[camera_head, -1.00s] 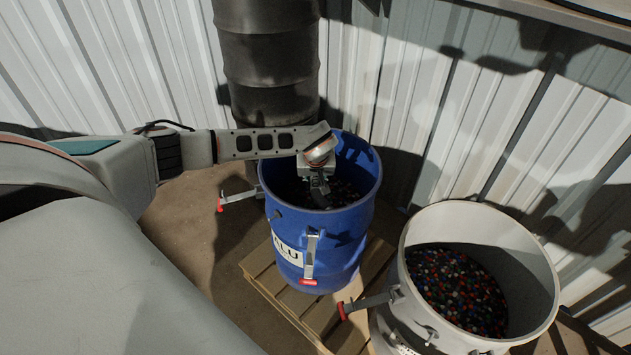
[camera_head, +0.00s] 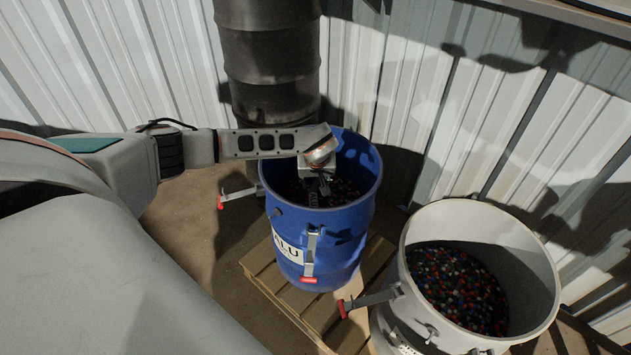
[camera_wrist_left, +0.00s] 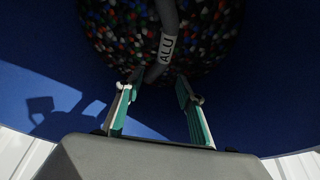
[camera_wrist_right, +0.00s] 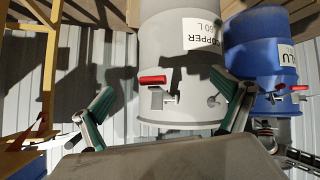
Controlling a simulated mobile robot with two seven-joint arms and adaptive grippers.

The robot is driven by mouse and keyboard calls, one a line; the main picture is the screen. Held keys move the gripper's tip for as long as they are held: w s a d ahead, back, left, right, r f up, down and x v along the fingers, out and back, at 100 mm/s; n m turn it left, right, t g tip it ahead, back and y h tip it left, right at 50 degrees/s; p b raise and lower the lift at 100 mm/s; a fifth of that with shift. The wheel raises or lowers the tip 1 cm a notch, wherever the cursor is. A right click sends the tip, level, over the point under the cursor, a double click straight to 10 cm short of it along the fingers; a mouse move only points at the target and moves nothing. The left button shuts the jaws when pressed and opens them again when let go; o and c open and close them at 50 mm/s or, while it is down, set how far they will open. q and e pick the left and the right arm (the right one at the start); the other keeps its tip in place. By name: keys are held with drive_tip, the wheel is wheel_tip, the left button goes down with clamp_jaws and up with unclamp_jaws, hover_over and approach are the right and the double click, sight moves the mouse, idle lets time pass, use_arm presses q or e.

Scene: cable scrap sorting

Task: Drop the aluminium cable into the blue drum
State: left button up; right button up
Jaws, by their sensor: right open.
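The blue drum (camera_head: 345,240) with an ALU label stands on a pallet; it also shows in the right wrist view (camera_wrist_right: 252,50). My left gripper (camera_head: 318,190) points down inside its mouth. In the left wrist view, my left gripper's fingers (camera_wrist_left: 158,103) are spread apart. The grey aluminium cable (camera_wrist_left: 169,20), with a white ALU tag, shows beyond and between them, over the coloured granules in the drum. The fingers do not appear to clamp it. Whether the cable rests on the granules is hard to tell. My right gripper (camera_wrist_right: 168,112) is open and empty.
A light grey drum (camera_head: 545,290) with coloured granules stands right of the blue one; its COPPER label shows in the right wrist view (camera_wrist_right: 202,33). A dark cylinder (camera_head: 268,60) stands behind. Red-tipped clamp handles (camera_head: 345,308) stick out from the drums.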

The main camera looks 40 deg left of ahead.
use_arm(q)
drive_tip(key=p+v, duration=0.4)
drive_tip(key=v, duration=0.9)
use_arm(e)
drive_tip(key=shift+s+d+r, duration=0.3)
drive_tip(key=shift+s+r, duration=0.1)
use_arm(q)
drive_tip(key=shift+w+r, duration=0.1)
drive_tip(key=shift+w, duration=0.05)
use_arm(e)
drive_tip(key=shift+w+r, duration=0.1)
drive_tip(key=shift+r, duration=0.1)
